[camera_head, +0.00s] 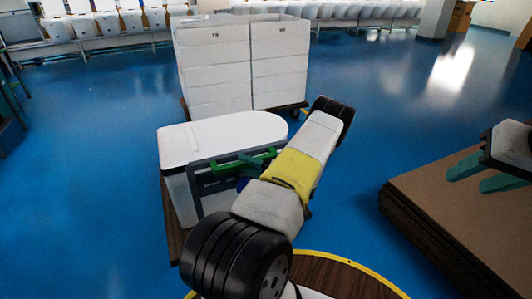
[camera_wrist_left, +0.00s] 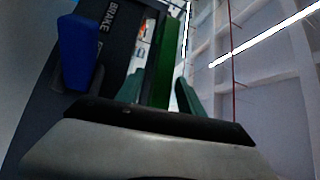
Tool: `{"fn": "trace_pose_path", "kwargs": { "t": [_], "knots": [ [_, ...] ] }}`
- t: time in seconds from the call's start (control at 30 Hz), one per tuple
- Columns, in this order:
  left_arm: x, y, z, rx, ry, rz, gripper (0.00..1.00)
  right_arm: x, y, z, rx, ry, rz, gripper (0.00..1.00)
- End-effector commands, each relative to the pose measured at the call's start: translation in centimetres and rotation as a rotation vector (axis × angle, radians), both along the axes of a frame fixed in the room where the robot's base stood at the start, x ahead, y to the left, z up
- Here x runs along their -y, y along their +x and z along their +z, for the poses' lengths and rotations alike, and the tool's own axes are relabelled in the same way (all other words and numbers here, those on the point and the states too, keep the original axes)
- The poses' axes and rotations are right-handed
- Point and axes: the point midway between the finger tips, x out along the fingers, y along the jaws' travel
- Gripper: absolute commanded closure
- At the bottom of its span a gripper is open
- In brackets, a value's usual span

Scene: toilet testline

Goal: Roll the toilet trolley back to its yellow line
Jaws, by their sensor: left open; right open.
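The toilet trolley (camera_head: 172,215) has a wooden deck and carries a white toilet (camera_head: 222,131) with its lid down. A grey frame (camera_head: 198,181) with a green handle bar (camera_head: 262,156) is on its near side. My left gripper is largely hidden behind its arm in the head view. In the left wrist view, the left gripper (camera_wrist_left: 158,88) is open, its teal fingers on either side of the green bar; contact is unclear. A blue lever (camera_wrist_left: 77,52) stands beside the word BRAKE. My right gripper (camera_head: 484,177) is open and empty at the right.
Stacked white boxes (camera_head: 215,62) stand on a low cart close behind the trolley. A stack of brown boards (camera_head: 440,215) lies at the right, under my right gripper. Rows of white toilets (camera_head: 98,25) line the back. Blue floor (camera_head: 90,190) is clear at the left.

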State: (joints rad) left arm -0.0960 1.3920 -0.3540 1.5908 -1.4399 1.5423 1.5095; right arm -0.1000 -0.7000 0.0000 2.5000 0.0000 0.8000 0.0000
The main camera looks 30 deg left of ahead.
Motion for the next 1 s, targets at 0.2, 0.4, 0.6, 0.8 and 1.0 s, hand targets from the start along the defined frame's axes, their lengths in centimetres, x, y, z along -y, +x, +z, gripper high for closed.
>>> {"fn": "trace_pose_path", "kwargs": {
  "t": [0.2, 0.4, 0.6, 0.8, 1.0],
  "knots": [
    [0.0, 0.0, 0.01, 0.0, 0.0, 0.0, 0.63, 0.0, 0.0, 0.0, 0.0, 0.0, 0.0, 0.57],
    [0.02, 0.0, 0.01, 0.0, 0.0, 0.001, 1.0, 0.0, 0.0, 0.0, 0.0, 0.0, 0.0, 0.57],
    [0.03, -0.01, -0.01, 0.0, 0.0, 0.001, 1.0, 0.0, 0.0, 0.0, 0.0, 0.0, 0.0, 0.57],
    [0.04, 0.0, -0.02, 0.0, -0.001, 0.001, 1.0, 0.0, 0.0, 0.0, 0.0, 0.0, 0.0, 0.57],
    [0.05, 0.0, -0.03, 0.0, -0.001, 0.001, 1.0, 0.0, 0.0, 0.0, 0.0, 0.0, 0.0, 0.57]
  ]
}}
